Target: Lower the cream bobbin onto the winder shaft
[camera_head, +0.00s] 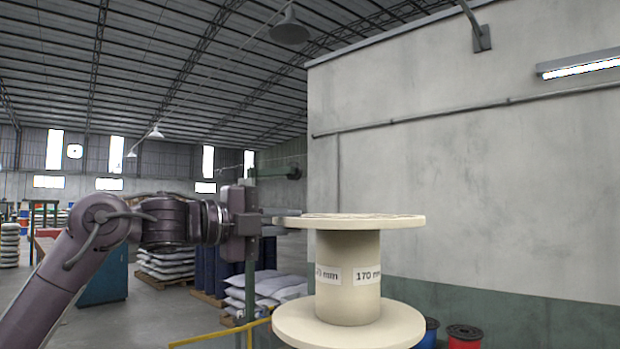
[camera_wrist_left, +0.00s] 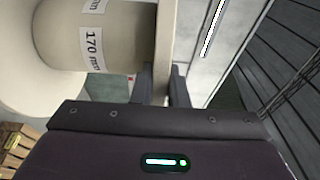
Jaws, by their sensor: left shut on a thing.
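The cream bobbin (camera_head: 347,262) is held up in the air in the head view, upright, with "170 mm" labels on its core. My left gripper (camera_head: 283,220) comes in from the left and is shut on the edge of the bobbin's top flange. In the left wrist view the bobbin (camera_wrist_left: 118,38) fills the upper left, and the gripper fingers (camera_wrist_left: 162,88) pinch its flange from both sides. The winder shaft cannot be made out in either view. My right gripper is not in view.
White sacks (camera_head: 262,290) are stacked behind, near a yellow rail (camera_head: 220,335). A concrete wall (camera_head: 470,180) rises at the right.

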